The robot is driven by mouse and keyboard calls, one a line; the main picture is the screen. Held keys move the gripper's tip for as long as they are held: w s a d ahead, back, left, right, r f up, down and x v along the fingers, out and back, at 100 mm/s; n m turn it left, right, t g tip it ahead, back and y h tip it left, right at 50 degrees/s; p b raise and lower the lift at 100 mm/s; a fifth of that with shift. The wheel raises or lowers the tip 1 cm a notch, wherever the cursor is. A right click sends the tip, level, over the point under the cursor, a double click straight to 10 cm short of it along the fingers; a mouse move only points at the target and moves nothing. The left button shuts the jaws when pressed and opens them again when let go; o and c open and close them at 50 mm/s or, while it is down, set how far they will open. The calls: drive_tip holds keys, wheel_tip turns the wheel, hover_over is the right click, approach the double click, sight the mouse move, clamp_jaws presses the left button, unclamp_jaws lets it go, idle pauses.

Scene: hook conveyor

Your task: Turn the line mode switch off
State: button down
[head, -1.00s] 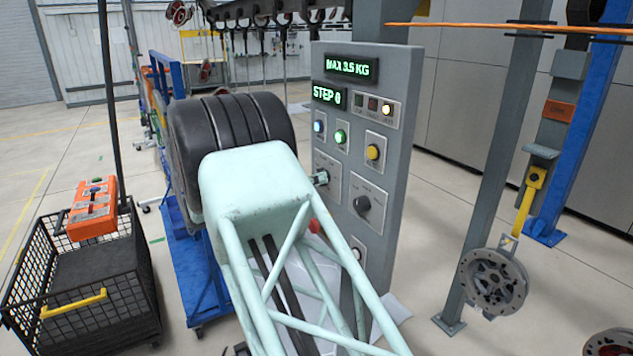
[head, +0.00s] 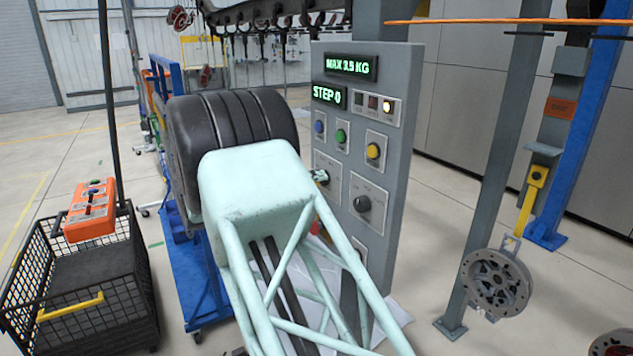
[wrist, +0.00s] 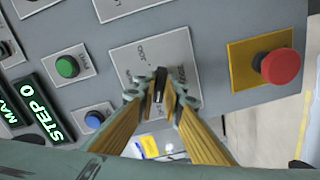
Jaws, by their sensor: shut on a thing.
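The line mode switch is a black rotary knob (wrist: 160,84) on a pale label plate (wrist: 140,58), seen in the wrist view. My gripper (wrist: 161,98) is shut on this knob, with one finger on each side. The plate's lettering is partly covered and too blurred to read surely. In the head view the switch's plate (head: 328,164) shows on the grey control panel (head: 395,150), at the edge of my arm. My arm hides most of the gripper there.
A second rotary knob (head: 362,203) sits lower right of the switch. A red mushroom button (wrist: 281,66) on a yellow plate is close by in the wrist view. Green (wrist: 67,66) and blue (wrist: 94,119) buttons are on the other side. Black tyres (head: 225,120) stand left of the panel.

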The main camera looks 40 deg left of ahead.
drive_tip(key=shift+n, duration=0.9)
drive_tip(key=c, duration=3)
unclamp_jaws()
drive_tip(key=v, duration=1.2)
drive_tip(key=shift+w, duration=0.1)
